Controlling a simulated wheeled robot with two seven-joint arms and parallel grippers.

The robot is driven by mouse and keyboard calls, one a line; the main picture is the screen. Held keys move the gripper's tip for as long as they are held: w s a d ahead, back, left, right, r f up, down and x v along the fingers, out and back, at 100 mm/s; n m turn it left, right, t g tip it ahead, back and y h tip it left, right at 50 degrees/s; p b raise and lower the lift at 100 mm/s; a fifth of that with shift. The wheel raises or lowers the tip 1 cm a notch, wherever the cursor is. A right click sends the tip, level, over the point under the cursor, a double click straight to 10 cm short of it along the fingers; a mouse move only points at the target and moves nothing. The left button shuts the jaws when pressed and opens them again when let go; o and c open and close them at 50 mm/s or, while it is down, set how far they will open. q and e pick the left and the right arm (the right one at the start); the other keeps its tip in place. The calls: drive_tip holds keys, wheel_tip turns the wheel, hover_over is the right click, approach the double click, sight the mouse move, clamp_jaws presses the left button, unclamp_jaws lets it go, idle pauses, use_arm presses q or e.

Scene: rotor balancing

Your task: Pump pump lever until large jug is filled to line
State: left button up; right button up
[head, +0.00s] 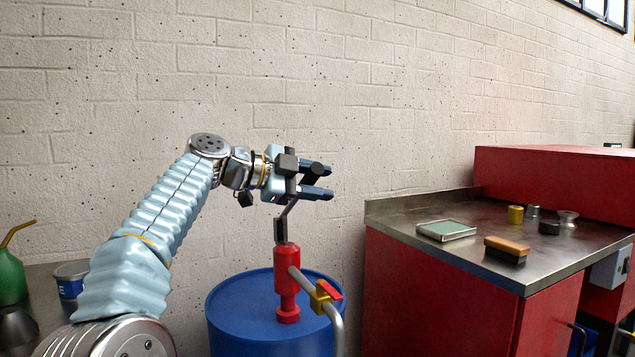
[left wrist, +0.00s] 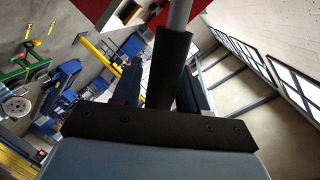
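A red pump (head: 288,275) stands on a blue drum (head: 240,310). Its lever (head: 284,222) slants up from the pump top to my left gripper (head: 325,182). The exact contact is partly hidden. A grey outlet pipe with a yellow valve (head: 322,296) and red handle leaves the pump and bends down out of view. The large jug and its line are not visible. My right gripper is not in view.
A red cabinet with a metal top (head: 400,212) stands at the right, holding a shallow tray (head: 446,230), a brush (head: 507,249) and several small pieces. A green oil can (head: 10,275) and a blue-banded tin (head: 71,280) are at the left. A block wall is behind.

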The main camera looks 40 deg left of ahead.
use_arm(q)
clamp_jaws()
drive_tip(key=f+b, duration=0.1)
drive_tip(key=b, duration=0.1)
drive_tip(key=d+f+m+b, duration=0.1)
drive_tip(key=f+b, duration=0.1)
drive_tip(key=b, duration=0.1)
drive_tip(key=s+d+f+m+b, duration=0.1)
drive_tip(key=b, duration=0.2)
drive_tip(key=shift+f+y, duration=0.3)
drive_tip(key=shift+f, duration=0.05)
drive_tip(key=shift+o, duration=1.3)
unclamp_jaws()
drive_tip(key=shift+s, duration=0.15)
